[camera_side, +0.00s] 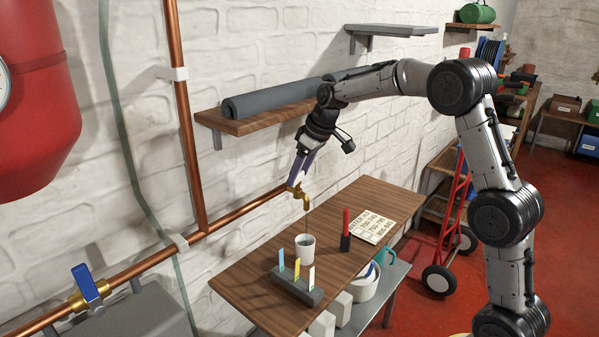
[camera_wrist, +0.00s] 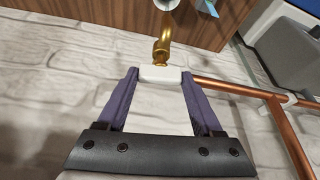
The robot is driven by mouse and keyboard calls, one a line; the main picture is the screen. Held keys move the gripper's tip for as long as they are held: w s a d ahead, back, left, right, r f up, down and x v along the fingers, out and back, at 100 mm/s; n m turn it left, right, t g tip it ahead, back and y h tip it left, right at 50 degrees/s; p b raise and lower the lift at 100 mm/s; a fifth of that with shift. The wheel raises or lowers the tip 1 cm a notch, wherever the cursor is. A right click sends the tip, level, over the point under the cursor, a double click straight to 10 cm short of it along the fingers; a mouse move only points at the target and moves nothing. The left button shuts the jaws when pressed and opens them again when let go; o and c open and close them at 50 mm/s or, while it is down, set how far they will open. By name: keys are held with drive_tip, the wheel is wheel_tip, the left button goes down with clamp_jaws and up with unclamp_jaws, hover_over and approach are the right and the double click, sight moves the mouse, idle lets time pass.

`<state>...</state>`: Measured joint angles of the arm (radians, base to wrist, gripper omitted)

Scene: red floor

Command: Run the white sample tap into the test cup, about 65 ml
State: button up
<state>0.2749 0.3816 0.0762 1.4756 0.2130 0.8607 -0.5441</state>
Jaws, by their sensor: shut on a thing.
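The sample tap (camera_side: 306,201) is brass and sticks out from the copper pipe at the wall, above the table. Its white handle (camera_wrist: 161,74) lies between my fingertips in the wrist view. My gripper (camera_side: 297,181) reaches down to the tap from above and is shut on this handle. A thin line like a stream of water hangs from the spout down to the test cup (camera_side: 305,252). The cup is white and stands upright on the table below the spout. Its inside looks greyish, but I cannot read the level. Only part of the cup (camera_wrist: 166,4) shows in the wrist view.
On the wooden table (camera_side: 245,287), a dark rack (camera_side: 296,289) with several coloured strips stands in front of the cup. A blue-handled valve (camera_side: 88,285) is far left.

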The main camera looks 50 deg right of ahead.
sight(300, 179)
drive_tip(key=shift+n, duration=0.4)
drive_tip(key=o, duration=1.4)
drive_tip(key=shift+c, duration=0.2)
drive_tip(key=shift+s+d+r, duration=0.1)
drive_tip(key=shift+s+r, duration=0.1)
drive_tip(key=shift+r, duration=0.35)
drive_tip(key=shift+s+d+r, duration=0.2)
drive_tip(key=shift+s+r, duration=0.65)
drive_tip(key=shift+r, duration=0.1)
drive_tip(key=s+d, duration=0.2)
drive_tip(key=s, duration=0.8)
drive_tip(key=shift+s+d, duration=0.2)
drive_tip(key=shift+s, duration=0.2)
drive_tip(key=shift+f, duration=0.1)
